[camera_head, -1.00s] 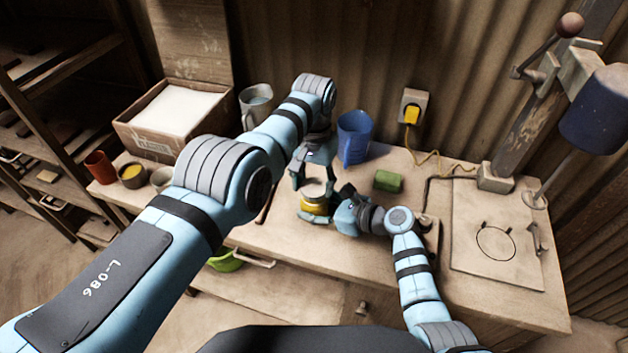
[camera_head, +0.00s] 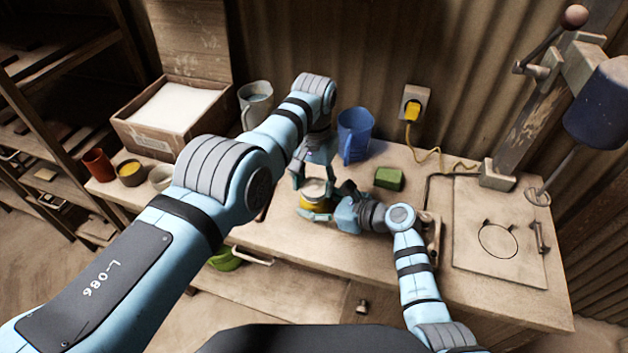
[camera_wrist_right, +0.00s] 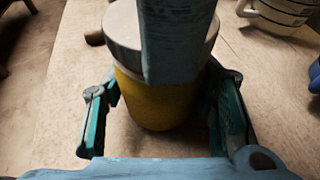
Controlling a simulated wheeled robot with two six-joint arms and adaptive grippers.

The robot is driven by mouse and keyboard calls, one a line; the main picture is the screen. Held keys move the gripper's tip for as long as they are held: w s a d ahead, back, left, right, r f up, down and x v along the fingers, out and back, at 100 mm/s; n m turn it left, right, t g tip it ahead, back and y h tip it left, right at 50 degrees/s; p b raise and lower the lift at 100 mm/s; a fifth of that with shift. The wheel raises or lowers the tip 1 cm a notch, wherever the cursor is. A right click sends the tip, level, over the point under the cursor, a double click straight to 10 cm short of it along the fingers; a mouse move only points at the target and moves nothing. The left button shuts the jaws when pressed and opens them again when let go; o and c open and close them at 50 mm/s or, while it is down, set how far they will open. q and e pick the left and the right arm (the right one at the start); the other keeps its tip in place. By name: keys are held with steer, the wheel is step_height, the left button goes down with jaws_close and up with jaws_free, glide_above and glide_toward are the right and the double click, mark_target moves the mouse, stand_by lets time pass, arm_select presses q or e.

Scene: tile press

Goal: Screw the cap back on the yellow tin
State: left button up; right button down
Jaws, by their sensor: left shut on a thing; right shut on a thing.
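The yellow tin (camera_head: 313,201) stands upright on the workbench; it also shows in the right wrist view (camera_wrist_right: 155,103). The pale grey cap (camera_head: 314,187) sits level at the top of the tin, and in the right wrist view (camera_wrist_right: 122,30) it shows no clear gap beneath it. I cannot tell how far it is threaded. My left gripper (camera_head: 314,184) points down from above and is shut on the cap; one finger hides part of it in the wrist view. My right gripper (camera_wrist_right: 163,110) comes in from the right, low down, shut around the tin's body.
A cardboard box (camera_head: 170,120) and small pots are at the left. The press plate (camera_head: 500,265) is at the right.

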arm_select(q)
steer(key=m, duration=0.6)
steer(key=shift+m, duration=0.3)
steer(key=m, duration=0.6)
steer(key=shift+a, duration=0.1)
steer(key=o, duration=0.9)
steer(key=shift+w+r, duration=0.1)
steer(key=shift+r, duration=2.15)
steer(key=shift+o, duration=0.4)
steer(key=o, duration=0.5)
steer(key=shift+c, duration=0.2)
